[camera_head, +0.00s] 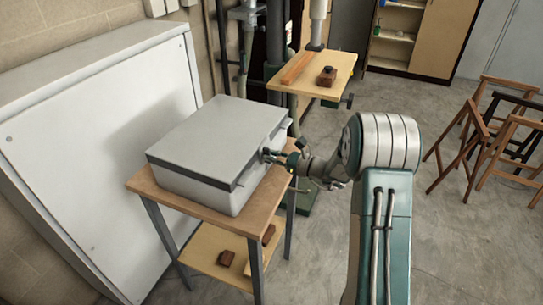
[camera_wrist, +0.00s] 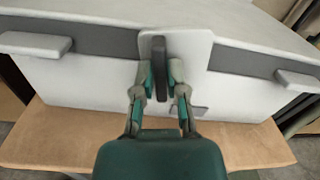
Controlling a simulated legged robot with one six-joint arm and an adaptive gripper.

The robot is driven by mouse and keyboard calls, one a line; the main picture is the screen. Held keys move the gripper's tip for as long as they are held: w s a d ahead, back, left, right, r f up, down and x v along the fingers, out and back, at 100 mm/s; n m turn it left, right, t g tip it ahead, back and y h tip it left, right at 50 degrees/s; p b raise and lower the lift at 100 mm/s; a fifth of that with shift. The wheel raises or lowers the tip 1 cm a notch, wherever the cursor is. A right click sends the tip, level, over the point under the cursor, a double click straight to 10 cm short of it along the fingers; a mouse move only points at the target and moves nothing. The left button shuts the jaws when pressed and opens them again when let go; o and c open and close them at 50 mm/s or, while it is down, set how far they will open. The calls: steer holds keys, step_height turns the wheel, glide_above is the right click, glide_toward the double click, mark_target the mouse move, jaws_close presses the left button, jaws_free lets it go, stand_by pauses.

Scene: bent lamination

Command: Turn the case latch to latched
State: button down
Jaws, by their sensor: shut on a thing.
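A light grey case (camera_head: 215,145) with a dark band under its lid sits shut on a small wooden stand. In the wrist view, the case front (camera_wrist: 90,85) shows a pale latch plate in the middle. A dark latch handle (camera_wrist: 159,62) stands upright on that plate. My gripper (camera_wrist: 160,75) has its fingers on both sides of the handle and is shut on it. In the head view, my gripper (camera_head: 268,155) reaches the case front from the right. The handle is too small to make out there.
The wooden stand (camera_head: 140,184) has a lower shelf with brown blocks (camera_head: 226,258). A drill-press-like table (camera_head: 310,88) stands behind the case. A white panel (camera_head: 105,140) leans at left. Wooden stools (camera_head: 490,140) stand at right. Two pale tabs (camera_wrist: 35,44) flank the latch plate.

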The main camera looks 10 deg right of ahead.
steer(key=n, duration=0.3)
steer(key=f+n, duration=0.1)
steer(key=n, duration=0.3)
steer(key=f+n, duration=0.1)
steer(key=n, duration=0.3)
steer(key=shift+w+d+f, duration=0.2)
steer(key=shift+w+d, duration=0.2)
steer(key=shift+w+d+f+n, duration=0.1)
steer(key=shift+w+f+n, duration=0.05)
steer(key=shift+n, duration=0.95)
steer(key=shift+w+d+f+n, duration=0.1)
steer(key=shift+w+n, duration=0.05)
steer(key=shift+n, duration=0.95)
steer(key=shift+f, duration=0.1)
steer(key=c, duration=0.7)
jaws_free()
